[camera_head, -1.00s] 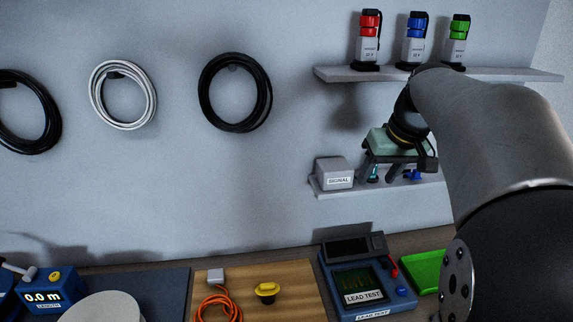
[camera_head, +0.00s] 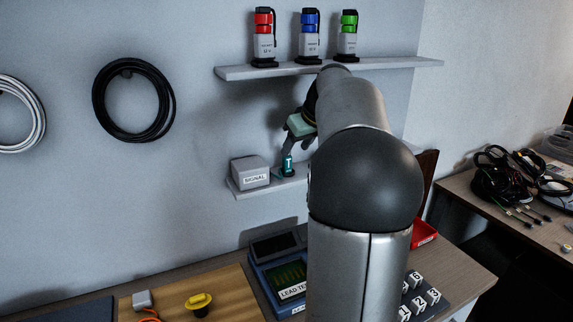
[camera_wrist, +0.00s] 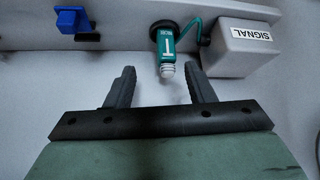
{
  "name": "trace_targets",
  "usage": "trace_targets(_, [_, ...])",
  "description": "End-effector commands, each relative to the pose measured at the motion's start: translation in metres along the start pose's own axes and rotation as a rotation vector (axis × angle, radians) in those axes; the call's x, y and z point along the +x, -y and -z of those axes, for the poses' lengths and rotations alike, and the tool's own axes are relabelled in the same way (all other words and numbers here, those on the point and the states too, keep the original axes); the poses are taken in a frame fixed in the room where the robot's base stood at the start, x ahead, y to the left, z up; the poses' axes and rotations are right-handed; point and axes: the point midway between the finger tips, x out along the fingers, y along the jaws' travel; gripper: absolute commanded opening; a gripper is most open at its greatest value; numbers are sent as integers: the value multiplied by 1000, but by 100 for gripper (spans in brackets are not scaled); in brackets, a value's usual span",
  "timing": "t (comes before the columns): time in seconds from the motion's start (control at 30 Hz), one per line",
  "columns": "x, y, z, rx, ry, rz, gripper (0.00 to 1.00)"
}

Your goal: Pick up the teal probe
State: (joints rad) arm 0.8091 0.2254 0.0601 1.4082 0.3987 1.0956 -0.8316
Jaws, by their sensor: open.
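The teal probe (camera_head: 288,166) stands on the lower wall shelf, just right of the grey SIGNAL box. In the wrist view the teal probe (camera_wrist: 163,45) has a white T label, a pale ribbed tip toward me and a dark round base. A teal lead curls from it toward the SIGNAL box (camera_wrist: 242,45). My gripper (camera_wrist: 160,83) is open and empty. Its two dark fingers are spread, with the probe's tip between and slightly beyond them, not touching. In the head view my arm hides much of my gripper (camera_head: 291,140).
The upper shelf (camera_head: 390,63) holds red, blue and green units. Below are the LEAD TEST device (camera_head: 272,262) and a yellow knob (camera_head: 199,301).

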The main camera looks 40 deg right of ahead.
Motion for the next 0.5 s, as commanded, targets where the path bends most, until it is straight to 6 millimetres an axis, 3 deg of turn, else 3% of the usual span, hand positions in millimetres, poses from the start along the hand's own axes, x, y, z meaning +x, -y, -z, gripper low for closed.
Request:
trace_targets(0.27, [21, 3, 0, 0, 2, 1, 49])
trace_targets(0.5, [55, 8, 0, 1, 2, 0, 49])
